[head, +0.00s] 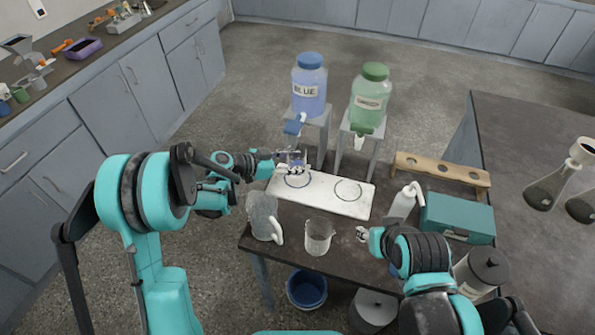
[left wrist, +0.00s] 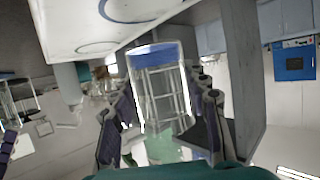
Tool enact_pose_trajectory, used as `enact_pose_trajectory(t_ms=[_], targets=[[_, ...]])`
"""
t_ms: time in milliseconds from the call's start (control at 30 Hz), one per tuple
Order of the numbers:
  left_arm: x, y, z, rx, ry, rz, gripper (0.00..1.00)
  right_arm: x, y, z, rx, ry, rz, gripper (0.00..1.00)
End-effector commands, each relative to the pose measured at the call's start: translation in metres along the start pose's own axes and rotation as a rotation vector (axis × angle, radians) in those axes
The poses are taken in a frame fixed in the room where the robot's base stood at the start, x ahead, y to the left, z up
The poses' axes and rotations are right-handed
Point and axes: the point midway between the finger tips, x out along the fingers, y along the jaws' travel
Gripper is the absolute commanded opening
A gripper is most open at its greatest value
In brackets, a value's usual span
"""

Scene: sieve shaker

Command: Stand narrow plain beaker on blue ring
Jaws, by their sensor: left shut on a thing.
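My left gripper (head: 289,162) is shut on a narrow clear beaker. In the left wrist view, the beaker (left wrist: 158,95) sits between the two fingers, with a blue band at its upper end in the picture. In the head view, the gripper is at the left ring (head: 298,180) of the white board, below the blue jug's tap; the beaker itself is hard to make out there. The ring's bluish arc (left wrist: 95,48) shows in the left wrist view, apart from the beaker. My right gripper (head: 362,234) is over the table beside a wider beaker (head: 318,238); its jaws are unclear.
The white board (head: 322,192) also bears a right ring (head: 348,190). The blue jug (head: 309,88) and green jug (head: 370,98) stand on stands behind it.

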Motion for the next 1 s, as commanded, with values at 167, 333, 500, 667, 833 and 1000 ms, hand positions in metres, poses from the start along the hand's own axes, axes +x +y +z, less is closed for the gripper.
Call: enact_pose_trajectory(t_ms=[167,333,500,667,833,1000], targets=[[0.013,0.000,0.033,0.000,0.000,0.000,0.09,0.017,0.000,0.012,0.000,0.000,0.000,0.40],[0.020,0.000,0.039,0.000,0.000,0.000,0.09,0.023,0.000,0.017,0.000,0.000,0.000,0.40],[0.019,0.000,0.037,0.001,-0.001,0.000,0.51,0.021,0.000,0.015,0.000,0.000,0.000,0.40],[0.019,0.000,0.037,0.000,-0.001,0.000,0.66,0.021,0.000,0.015,0.000,0.000,0.000,0.40],[0.019,0.000,0.037,0.000,-0.001,0.000,0.66,0.021,0.000,0.015,0.000,0.000,0.000,0.40],[0.007,-0.001,0.035,-0.001,0.000,-0.003,0.66,0.017,0.000,0.012,0.000,0.000,0.000,0.40]])
